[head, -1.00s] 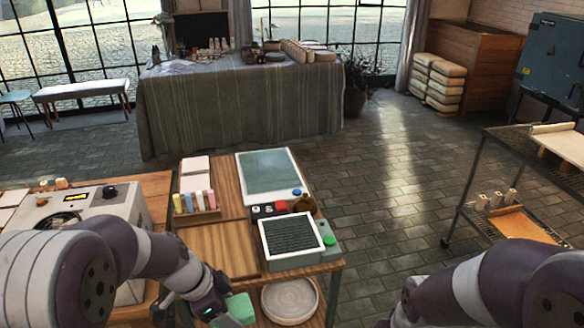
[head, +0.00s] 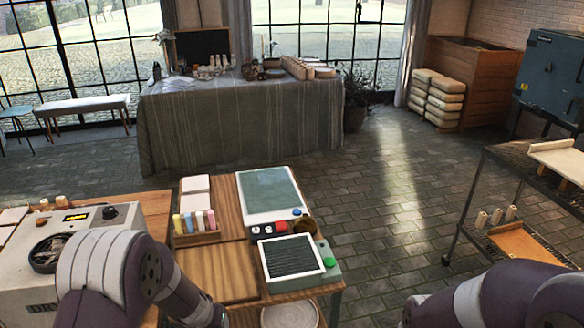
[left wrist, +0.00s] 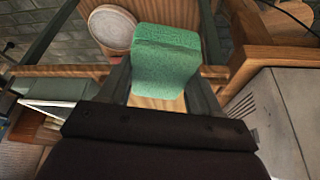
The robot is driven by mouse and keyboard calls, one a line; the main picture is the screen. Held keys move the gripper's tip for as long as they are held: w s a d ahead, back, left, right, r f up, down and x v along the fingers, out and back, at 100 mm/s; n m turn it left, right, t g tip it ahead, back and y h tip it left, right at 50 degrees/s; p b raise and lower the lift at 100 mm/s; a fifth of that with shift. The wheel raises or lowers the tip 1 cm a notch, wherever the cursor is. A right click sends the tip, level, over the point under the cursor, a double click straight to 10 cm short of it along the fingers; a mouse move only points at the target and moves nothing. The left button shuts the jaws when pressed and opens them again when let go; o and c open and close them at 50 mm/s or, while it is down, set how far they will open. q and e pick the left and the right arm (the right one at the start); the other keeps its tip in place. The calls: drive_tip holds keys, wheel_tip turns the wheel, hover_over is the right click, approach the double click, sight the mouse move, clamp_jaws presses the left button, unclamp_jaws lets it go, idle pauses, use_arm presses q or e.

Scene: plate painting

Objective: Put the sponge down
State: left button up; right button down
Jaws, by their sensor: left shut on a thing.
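The sponge (left wrist: 167,62) is a green block in the left wrist view. My left gripper (left wrist: 165,48) is shut on it, with one dark finger on each side. The sponge is beside wooden table edges, and a strip of wood shows below it; I cannot tell whether it touches anything. In the head view my left arm runs down to the bottom edge at left, and its gripper and the sponge are out of sight. My right arm shows at the bottom right, but its gripper is not in view.
A wooden table (head: 213,268) holds a tablet-like panel (head: 268,192), a dark-screened device (head: 291,256) and a rack of coloured sticks (head: 196,222). A round plate (head: 290,314) lies on its lower shelf. A grey machine (head: 85,235) stands left. A wire shelf (head: 478,215) stands right.

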use_arm(q)
drive_tip(key=shift+s+f, duration=0.45)
drive_tip(key=shift+f, duration=0.25)
drive_tip(key=shift+s+d+f, duration=0.2)
drive_tip(key=shift+s+f, duration=0.35)
